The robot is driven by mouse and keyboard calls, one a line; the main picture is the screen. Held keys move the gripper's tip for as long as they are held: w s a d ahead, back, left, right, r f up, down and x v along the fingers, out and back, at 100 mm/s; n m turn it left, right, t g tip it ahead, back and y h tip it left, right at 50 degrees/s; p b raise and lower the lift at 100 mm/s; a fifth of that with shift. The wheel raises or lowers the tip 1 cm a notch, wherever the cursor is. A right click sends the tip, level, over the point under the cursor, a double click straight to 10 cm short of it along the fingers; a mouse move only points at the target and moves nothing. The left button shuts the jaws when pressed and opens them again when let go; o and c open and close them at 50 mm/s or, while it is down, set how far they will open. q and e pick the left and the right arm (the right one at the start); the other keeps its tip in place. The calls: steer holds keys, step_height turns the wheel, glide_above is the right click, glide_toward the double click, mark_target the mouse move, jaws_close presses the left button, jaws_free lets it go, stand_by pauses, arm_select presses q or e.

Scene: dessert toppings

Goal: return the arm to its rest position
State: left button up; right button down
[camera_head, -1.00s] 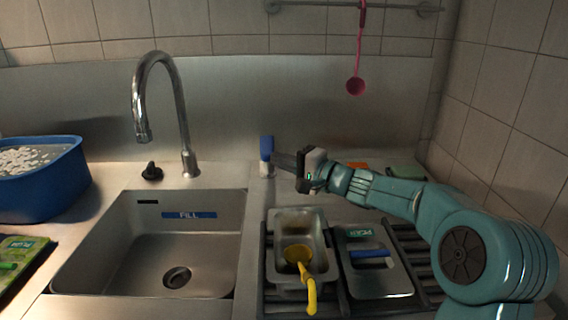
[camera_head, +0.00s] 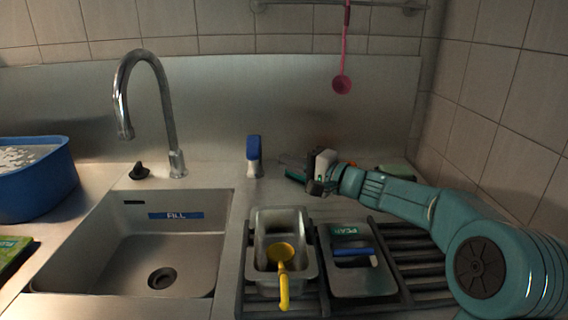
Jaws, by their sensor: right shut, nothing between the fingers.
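My right gripper (camera_head: 290,166) is in the head view, at the end of my teal right arm (camera_head: 400,198), which comes in from the right. Its fingers are shut and hold nothing. They point left, above the back of the counter, behind the metal containers. A blue-and-white bottle-like object (camera_head: 254,156) stands upright to the left of the fingertips, with a gap between them. My left gripper is not in view.
A metal pan (camera_head: 257,262) with a yellow ladle (camera_head: 283,268) and a lidded container (camera_head: 352,285) with a blue handle sit on a dark rack (camera_head: 415,255). A sink (camera_head: 190,245), tap (camera_head: 170,120) and blue tub (camera_head: 40,190) are left. A pink ladle (camera_head: 342,84) hangs above.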

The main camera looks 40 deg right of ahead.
steer(key=s, duration=0.8)
steer(key=shift+s+a+r+b, duration=0.15)
steer(key=shift+a+b, duration=0.15)
steer(key=shift+b, duration=0.05)
